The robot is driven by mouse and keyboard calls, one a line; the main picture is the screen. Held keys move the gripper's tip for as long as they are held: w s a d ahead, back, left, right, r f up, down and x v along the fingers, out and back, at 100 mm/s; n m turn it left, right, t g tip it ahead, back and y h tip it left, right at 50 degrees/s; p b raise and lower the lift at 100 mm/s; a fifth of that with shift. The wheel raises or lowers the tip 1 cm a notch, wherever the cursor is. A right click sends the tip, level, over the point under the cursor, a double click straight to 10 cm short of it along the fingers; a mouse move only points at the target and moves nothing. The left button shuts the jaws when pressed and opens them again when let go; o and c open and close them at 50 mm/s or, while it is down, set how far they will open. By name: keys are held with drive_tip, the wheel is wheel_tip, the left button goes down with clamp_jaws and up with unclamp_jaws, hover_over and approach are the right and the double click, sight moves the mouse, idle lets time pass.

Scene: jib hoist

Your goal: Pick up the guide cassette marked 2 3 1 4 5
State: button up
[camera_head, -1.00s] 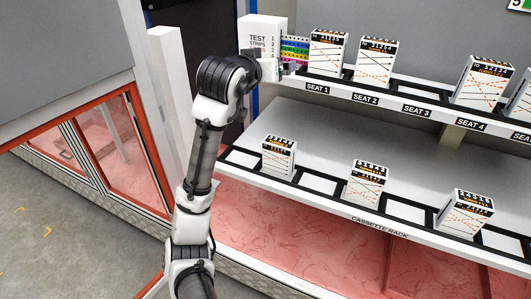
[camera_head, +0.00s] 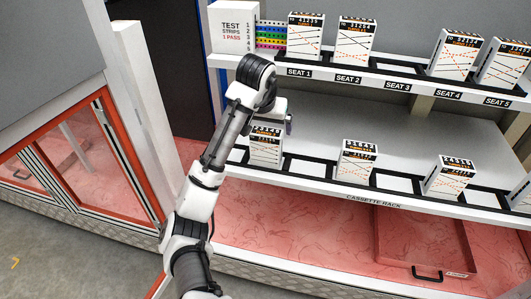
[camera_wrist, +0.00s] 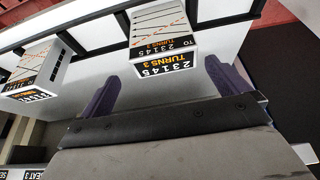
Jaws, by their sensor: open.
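The guide cassette marked 2 3 1 4 5 (camera_wrist: 160,45) shows in the wrist view, with "TURNS 3" on its black label. It is a white block with lines on its face, standing in the lower rack. In the head view it appears to be the leftmost lower cassette (camera_head: 266,150), its top partly hidden by my wrist. My gripper (camera_wrist: 160,87) is open, with one purple finger to each side of the view and the cassette ahead between them, apart from it. In the head view my gripper (camera_head: 288,125) is just above that cassette.
Other cassettes stand in the lower rack, one in the middle (camera_head: 356,160) and one at right (camera_head: 450,178). More cassettes (camera_head: 355,40) stand on the upper shelf above seat labels. A white test strips box (camera_head: 234,28) is at upper left. Empty slots separate the lower cassettes.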

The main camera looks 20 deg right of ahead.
sight(267, 138)
drive_tip(key=x, duration=0.5)
drive_tip(key=p+x, duration=0.1)
drive_tip(key=x, duration=0.2)
drive_tip(key=shift+w+a+f, duration=0.2)
drive_tip(key=shift+a, duration=0.05)
drive_tip(key=shift+r, duration=0.1)
drive_tip(key=c, duration=1.1)
